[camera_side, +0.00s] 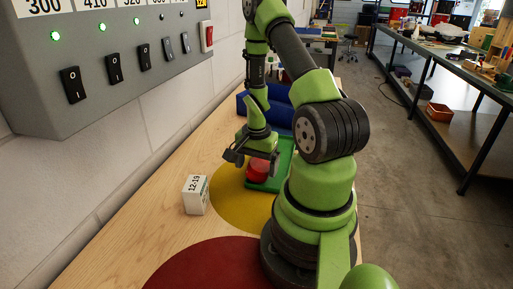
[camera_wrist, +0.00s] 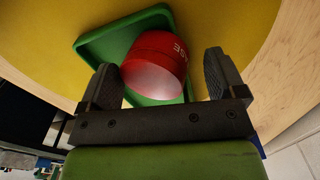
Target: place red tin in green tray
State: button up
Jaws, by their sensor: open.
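The red tin (camera_side: 258,169) is under my gripper (camera_side: 247,160) in the side view, at the near left end of the green tray (camera_side: 268,184). In the wrist view the red tin (camera_wrist: 155,66) shows between the two open fingers of my gripper (camera_wrist: 163,75), with a clear gap to the right finger. The left finger is close to the tin; I cannot tell if they touch. The green tray (camera_wrist: 98,47) shows behind the tin, its rim visible at the left and top. The tin overlaps the tray in both views; its underside is hidden.
A white box marked 12-19 (camera_side: 195,195) stands left on the wooden bench. A yellow disc (camera_side: 228,196) lies around the tray's near end, and a red disc (camera_side: 205,268) lies nearer. A blue bin (camera_side: 279,98) stands behind. A grey switch panel (camera_side: 100,75) hangs at the left wall.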

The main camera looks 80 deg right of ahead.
aim_at(256, 163)
notch_tip(256, 163, up, 12)
jog(key=w+a+r+n+t+h, duration=0.1)
jog(key=w+a+r+n+t, duration=0.15)
jog(key=a+r, duration=0.25)
jog(key=w+a+r+n+t, duration=0.1)
jog(key=w+a+r+n, duration=0.1)
jog(key=a+r+n, duration=0.25)
jog(key=s+a+r+n+t+y, duration=0.1)
jog(key=s+a+r+n+t, duration=0.1)
jog(key=a, duration=0.4)
jog(key=s+a+r+n+t+y, duration=0.1)
jog(key=s+a+r+n+y, duration=0.1)
jog(key=a+r+n, duration=0.3)
jog(key=shift+s+a+n+t, duration=0.35)
jog(key=shift+s+a+n, duration=0.25)
jog(key=shift+a+n, duration=0.4)
jog(key=shift+o, duration=0.4)
